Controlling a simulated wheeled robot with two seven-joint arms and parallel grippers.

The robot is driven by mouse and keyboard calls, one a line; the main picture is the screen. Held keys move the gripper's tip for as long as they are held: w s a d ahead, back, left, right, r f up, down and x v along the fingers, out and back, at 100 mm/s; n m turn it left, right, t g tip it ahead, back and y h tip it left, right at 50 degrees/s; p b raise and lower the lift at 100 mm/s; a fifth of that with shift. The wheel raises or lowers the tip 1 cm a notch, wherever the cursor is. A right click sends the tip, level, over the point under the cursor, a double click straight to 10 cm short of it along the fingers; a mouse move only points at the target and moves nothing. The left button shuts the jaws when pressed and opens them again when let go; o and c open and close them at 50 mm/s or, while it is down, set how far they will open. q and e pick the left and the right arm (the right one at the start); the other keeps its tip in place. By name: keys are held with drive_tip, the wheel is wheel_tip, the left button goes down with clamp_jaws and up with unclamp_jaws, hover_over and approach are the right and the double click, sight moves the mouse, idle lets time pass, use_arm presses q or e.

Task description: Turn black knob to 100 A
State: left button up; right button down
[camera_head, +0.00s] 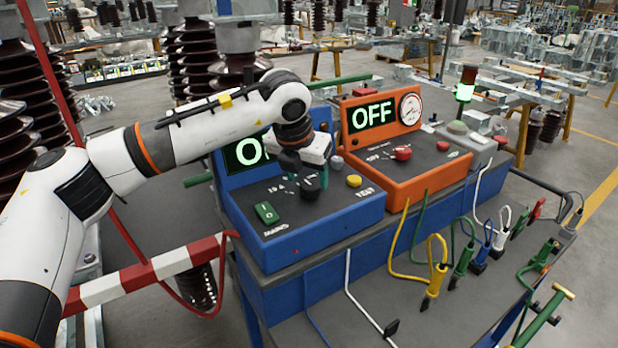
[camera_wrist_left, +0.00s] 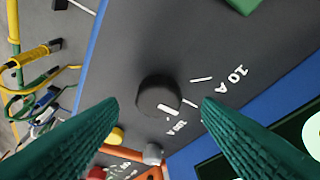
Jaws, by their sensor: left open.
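The black knob (camera_wrist_left: 158,93) sits on the dark top panel of the blue box (camera_head: 335,215). In the left wrist view its white pointer mark is on its lower-right part, towards the "100 A" label (camera_wrist_left: 176,127); the "10 A" label (camera_wrist_left: 232,80) is farther right. My left gripper (camera_wrist_left: 160,106) is open, its green fingers on either side of the knob in the picture with gaps to both. In the head view the left gripper (camera_head: 314,174) is over the panel, and the knob (camera_head: 308,190) is partly hidden by it. My right gripper is not in view.
A green switch (camera_head: 266,212) and yellow button (camera_head: 354,181) are on the same panel. An orange box (camera_head: 410,178) with a red knob (camera_head: 402,153) stands beside it. Both displays are lit; the orange one reads "OFF". Cables and clamps lie along the bench's front right.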

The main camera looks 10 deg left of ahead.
sight(310, 185)
use_arm(q)
drive_tip(key=shift+x, duration=1.5)
drive_tip(key=shift+c, duration=0.2)
drive_tip(key=c, duration=1)
drive_tip(key=shift+o, duration=0.2)
